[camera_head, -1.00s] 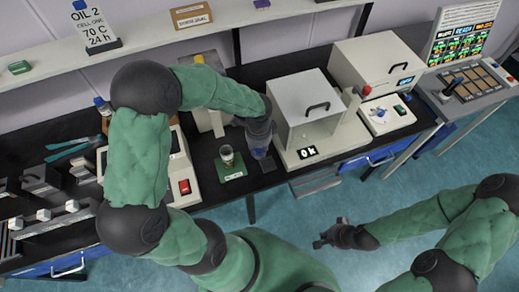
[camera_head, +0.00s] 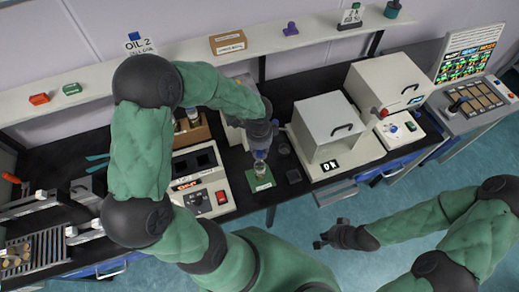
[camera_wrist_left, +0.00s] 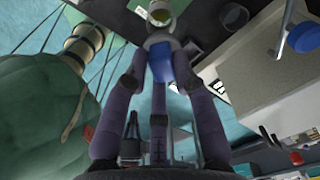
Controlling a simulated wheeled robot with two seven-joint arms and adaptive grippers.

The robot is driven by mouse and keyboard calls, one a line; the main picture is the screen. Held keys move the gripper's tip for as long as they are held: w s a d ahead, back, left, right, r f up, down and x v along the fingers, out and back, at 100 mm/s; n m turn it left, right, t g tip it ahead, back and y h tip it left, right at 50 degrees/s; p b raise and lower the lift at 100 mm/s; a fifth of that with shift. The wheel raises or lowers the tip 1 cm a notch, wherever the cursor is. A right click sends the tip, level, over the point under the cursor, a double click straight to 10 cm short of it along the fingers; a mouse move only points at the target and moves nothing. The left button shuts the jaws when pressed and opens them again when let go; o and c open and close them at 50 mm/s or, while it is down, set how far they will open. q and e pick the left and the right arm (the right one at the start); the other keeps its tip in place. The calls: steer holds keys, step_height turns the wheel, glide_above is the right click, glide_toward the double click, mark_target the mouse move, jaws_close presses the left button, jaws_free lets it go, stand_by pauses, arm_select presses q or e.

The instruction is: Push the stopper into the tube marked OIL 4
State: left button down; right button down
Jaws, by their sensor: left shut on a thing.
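My left gripper (camera_head: 260,152) points down over a small clear glass tube (camera_head: 260,169). The tube stands on a green mat (camera_head: 262,184) whose label is too small to read. In the left wrist view, my left gripper (camera_wrist_left: 159,75) is shut on a blue stopper (camera_wrist_left: 158,63). The tube's round end (camera_wrist_left: 154,15) shows just beyond the fingertips, with something yellowish in it. I cannot tell whether the stopper touches the tube or is in its mouth. My right gripper (camera_head: 324,241) hangs over the floor, far from the tube; its fingers are too small to judge.
A beige instrument with a red switch (camera_head: 221,197) stands close left of the mat. A white boxy machine (camera_head: 326,126) stands to the right.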

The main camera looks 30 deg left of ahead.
mark_target(260, 155)
arm_select(q)
steer(key=shift+f+n, duration=0.1)
steer(key=shift+n, duration=0.2)
steer(key=shift+w+f+b, duration=0.1)
steer(key=shift+f+b, duration=1.5)
steer(key=shift+f, duration=0.15)
steer(key=shift+f+b, duration=1.45)
steer(key=shift+f, duration=0.3)
steer(key=c, duration=0.9)
jaws_free()
steer(key=shift+c, duration=0.2)
steer(key=shift+r+p, duration=2.5)
steer(key=shift+r, duration=0.55)
